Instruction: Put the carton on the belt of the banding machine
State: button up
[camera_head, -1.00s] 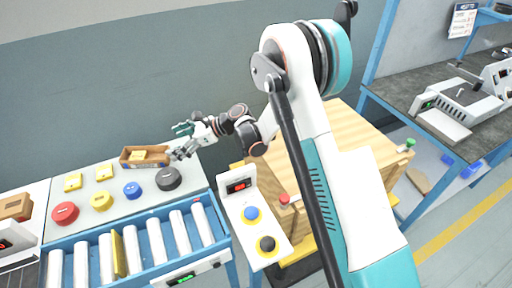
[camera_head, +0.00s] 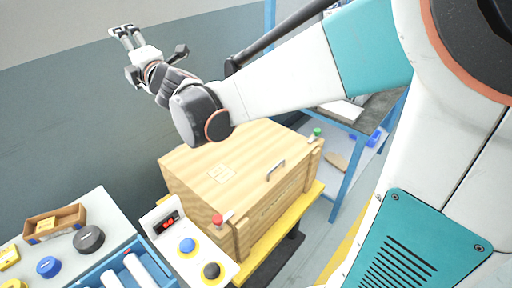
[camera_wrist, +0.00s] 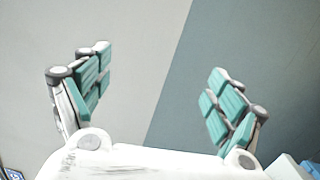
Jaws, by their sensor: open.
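My gripper (camera_head: 124,32) is raised at the upper left of the head view, in front of the wall. The wrist view also shows my gripper (camera_wrist: 158,95) with its teal-padded fingers wide apart and nothing between them. I cannot pick out the carton with certainty, nor a banding machine or its belt. A small brown open box (camera_head: 70,217) with a yellow piece in it lies on the bench at the lower left, well below my gripper.
A large wooden crate (camera_head: 245,165) stands on a yellow platform (camera_head: 262,262) in the middle. A button box (camera_head: 165,206) stands beside it. A dark bench (camera_head: 385,112) stands behind, partly hidden by my arm.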

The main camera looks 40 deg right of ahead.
jog(key=s+d+f+m+g+h, duration=0.1)
jog(key=s+d+f+m+g, duration=0.1)
jog(key=s, duration=0.5)
jog(key=s+d+f+m+g+h, duration=0.2)
jog(key=s+d+f+m+g, duration=0.1)
jog(key=s+d+f+m, duration=0.2)
jog(key=s+d+f+m+g+h, duration=0.2)
jog(key=s+d+f+m, duration=0.1)
jog(key=s+m, duration=0.6)
jog(key=shift+s+d+f, duration=0.15)
jog(key=shift+s+f, duration=0.2)
jog(key=shift+f, duration=0.5)
jog(key=s+a+f+m+g, duration=0.1)
jog(key=s+f, duration=0.1)
jog(key=s, duration=0.2)
jog(key=s+a+f+m+g+y, duration=0.1)
jog(key=s+f+m+g, duration=0.1)
jog(key=s+f, duration=0.1)
jog(key=s+a+f+m+g+y, duration=0.1)
jog(key=s+f, duration=0.2)
jog(key=s, duration=0.2)
jog(key=shift+s, duration=0.2)
jog(key=shift+c, duration=0.3)
